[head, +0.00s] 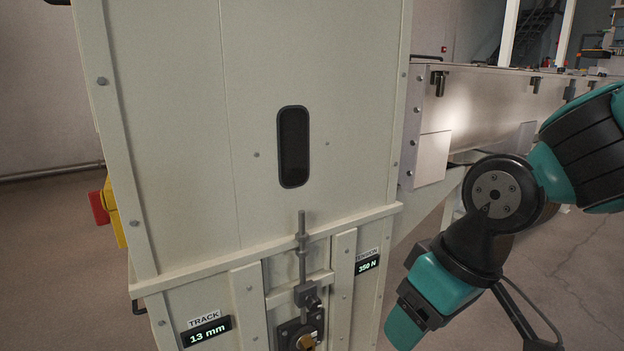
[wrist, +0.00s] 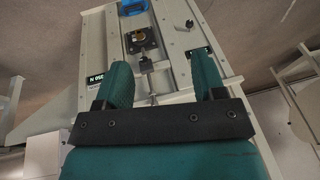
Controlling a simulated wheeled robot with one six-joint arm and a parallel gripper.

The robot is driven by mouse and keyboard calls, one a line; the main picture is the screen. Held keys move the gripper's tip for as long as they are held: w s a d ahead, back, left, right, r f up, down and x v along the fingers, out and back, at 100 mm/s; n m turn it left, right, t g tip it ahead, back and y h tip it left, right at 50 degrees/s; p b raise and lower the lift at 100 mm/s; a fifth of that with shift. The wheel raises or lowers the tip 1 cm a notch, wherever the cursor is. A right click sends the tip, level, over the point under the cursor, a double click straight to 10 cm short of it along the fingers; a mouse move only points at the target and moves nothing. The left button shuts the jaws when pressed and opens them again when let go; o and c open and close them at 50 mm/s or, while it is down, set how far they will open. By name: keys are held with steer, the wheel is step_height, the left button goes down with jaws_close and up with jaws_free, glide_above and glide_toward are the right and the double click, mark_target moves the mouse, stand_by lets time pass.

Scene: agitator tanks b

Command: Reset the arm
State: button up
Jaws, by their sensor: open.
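My arm comes in from the right of the head view, with teal and black links bent down beside the cream machine housing (head: 190,120). My gripper (wrist: 162,68) is open and empty in the wrist view, its two teal fingers well apart. Its end shows low in the head view (head: 405,322), right of the housing's lower front and its tension display (head: 367,265). I cannot tell whether it touches anything. In the wrist view, a grey rod (wrist: 149,78) and a brass fitting (wrist: 143,33) show beyond and between the fingers.
The track display (head: 206,332) reads 13 mm and the tension display 350 N. A vertical threaded rod (head: 302,245) runs down to a brass fitting (head: 305,342). A red and yellow switch (head: 105,210) projects at left. A long cream frame (head: 500,95) extends behind my arm. Floor (head: 590,270) shows at right.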

steer(key=s+d+r+g, duration=0.1)
steer(key=s+d+r, duration=0.1)
steer(key=s, duration=0.7)
step_height(320, 180, up, 30)
steer(key=p, duration=3)
steer(key=shift+w+d+y, duration=0.15)
steer(key=shift+w+y, duration=0.05)
steer(key=shift+y, duration=0.2)
